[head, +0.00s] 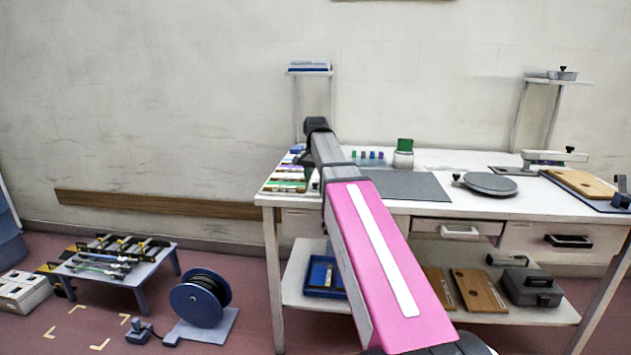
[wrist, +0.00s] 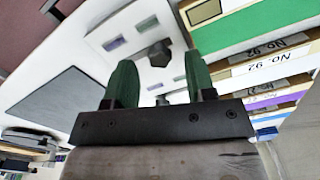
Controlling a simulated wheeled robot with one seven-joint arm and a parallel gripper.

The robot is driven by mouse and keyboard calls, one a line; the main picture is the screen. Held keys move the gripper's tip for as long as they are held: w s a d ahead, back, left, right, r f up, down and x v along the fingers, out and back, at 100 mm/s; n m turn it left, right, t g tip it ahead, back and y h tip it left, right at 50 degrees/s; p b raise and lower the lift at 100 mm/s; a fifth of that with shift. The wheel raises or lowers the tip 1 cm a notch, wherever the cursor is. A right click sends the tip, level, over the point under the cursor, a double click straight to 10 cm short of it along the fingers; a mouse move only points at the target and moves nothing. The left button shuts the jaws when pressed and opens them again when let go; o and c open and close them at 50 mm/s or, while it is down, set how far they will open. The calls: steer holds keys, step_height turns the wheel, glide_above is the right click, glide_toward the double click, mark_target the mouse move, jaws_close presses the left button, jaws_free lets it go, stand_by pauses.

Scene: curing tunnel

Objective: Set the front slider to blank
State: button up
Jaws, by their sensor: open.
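In the wrist view a white plate (wrist: 178,48) carries small coloured patches, among them a purple one (wrist: 115,43) and a green one (wrist: 147,22). A dark knob (wrist: 158,55) stands on this plate; it looks like a slider, but I cannot tell whether it is the front one. My gripper (wrist: 160,82) has green fingers, spread apart on either side of the knob in the picture, with nothing between them. I cannot tell the gap to the knob. In the head view my arm hides most of the gripper (head: 310,178) at the table's left end.
Coloured boxes or files labelled No. 92 (wrist: 265,50) lie close at the right in the wrist view. A low rack table (head: 115,262) stands at left.

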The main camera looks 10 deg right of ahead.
steer(key=shift+f, duration=0.7)
jaws_close()
steer(key=shift+s+d, duration=0.2)
steer(key=shift+d, duration=0.35)
steer(key=shift+s+d, duration=0.2)
steer(key=shift+d, duration=0.35)
jaws_free()
step_height(320, 180, up, 11)
steer(key=shift+f, duration=0.1)
